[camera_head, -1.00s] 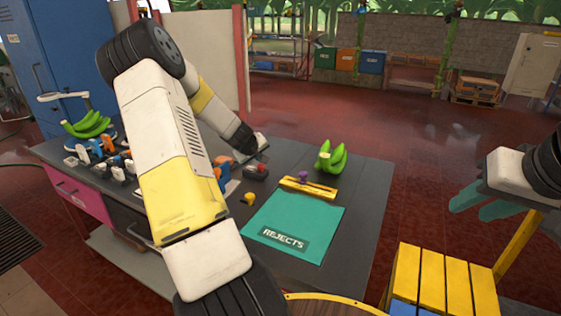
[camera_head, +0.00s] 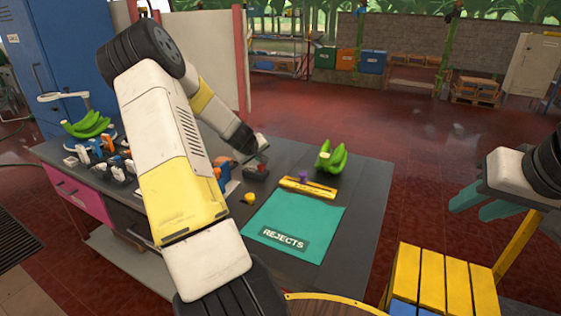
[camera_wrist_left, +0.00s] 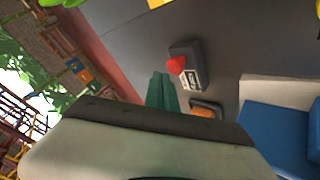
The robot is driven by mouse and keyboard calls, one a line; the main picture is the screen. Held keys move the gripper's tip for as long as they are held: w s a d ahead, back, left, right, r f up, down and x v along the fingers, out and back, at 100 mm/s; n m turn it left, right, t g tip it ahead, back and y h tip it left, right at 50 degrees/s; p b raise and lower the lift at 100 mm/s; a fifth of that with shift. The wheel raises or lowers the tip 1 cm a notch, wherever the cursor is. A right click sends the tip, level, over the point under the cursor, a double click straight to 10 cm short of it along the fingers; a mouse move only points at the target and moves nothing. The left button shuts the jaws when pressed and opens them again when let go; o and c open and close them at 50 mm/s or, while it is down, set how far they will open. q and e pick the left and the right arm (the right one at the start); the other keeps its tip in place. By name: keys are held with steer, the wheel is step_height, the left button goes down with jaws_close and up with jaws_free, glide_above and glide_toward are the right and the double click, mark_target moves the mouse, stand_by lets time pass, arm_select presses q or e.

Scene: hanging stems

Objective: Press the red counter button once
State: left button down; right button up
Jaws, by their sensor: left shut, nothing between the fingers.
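The red counter button (camera_wrist_left: 176,65) sits on a dark box with a small white label in the left wrist view. In the head view the dark box with the red button (camera_head: 256,171) stands on the grey table, just below my left gripper (camera_head: 263,158). My left gripper's green fingers (camera_wrist_left: 163,90) are shut and empty, and their tips point towards the box. In the wrist view they appear just short of the button; contact cannot be made out. My right gripper (camera_head: 478,207) is open and empty, off the table at the right.
Yellow slats (camera_head: 430,280) stand at the front right.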

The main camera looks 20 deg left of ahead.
mark_target(260, 167)
arm_select(q)
steer(key=shift+f, duration=0.15)
steer(key=shift+f, duration=0.3)
steer(key=shift+f, duration=0.55)
stand_by(0.6)
stand_by(0.3)
steer(key=shift+r, duration=1)
steer(key=shift+r, duration=2.5)
steer(key=shift+d, duration=0.1)
